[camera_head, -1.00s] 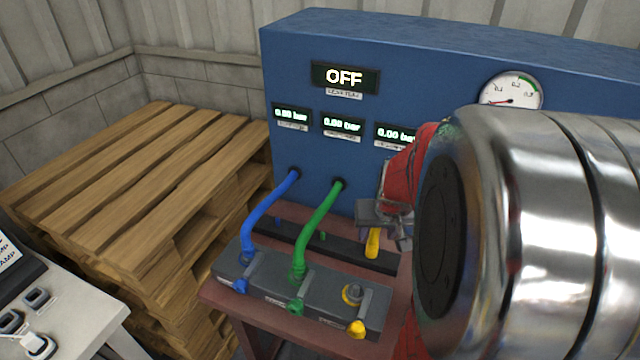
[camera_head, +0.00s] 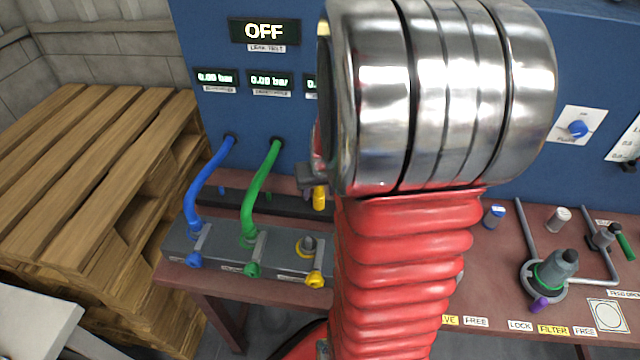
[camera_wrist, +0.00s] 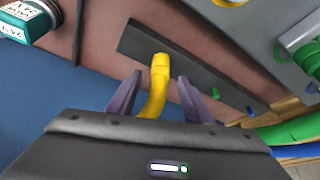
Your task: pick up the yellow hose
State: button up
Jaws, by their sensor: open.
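The yellow hose (camera_head: 319,198) shows as a short piece in front of the blue panel, beside my arm in the head view. In the wrist view the yellow hose (camera_wrist: 158,85) has a thicker end and curves down behind the gripper body. My gripper (camera_wrist: 159,79) is open, with one purple-grey finger on each side of the hose and a visible gap to both. In the head view only a small part of my gripper (camera_head: 306,178) shows; my arm hides the rest. The hose's upper part is hidden there.
A grey manifold (camera_head: 215,252) holds the plugged blue hose (camera_head: 207,185) and green hose (camera_head: 260,190); its yellow-ringed port (camera_head: 307,246) is empty. A dark rail (camera_head: 285,212) lies behind it. Pallets (camera_head: 100,170) stand left; valves (camera_head: 548,278) stand right on the red-brown bench.

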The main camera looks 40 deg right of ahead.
jog(key=shift+x, duration=1.6)
grip_shut()
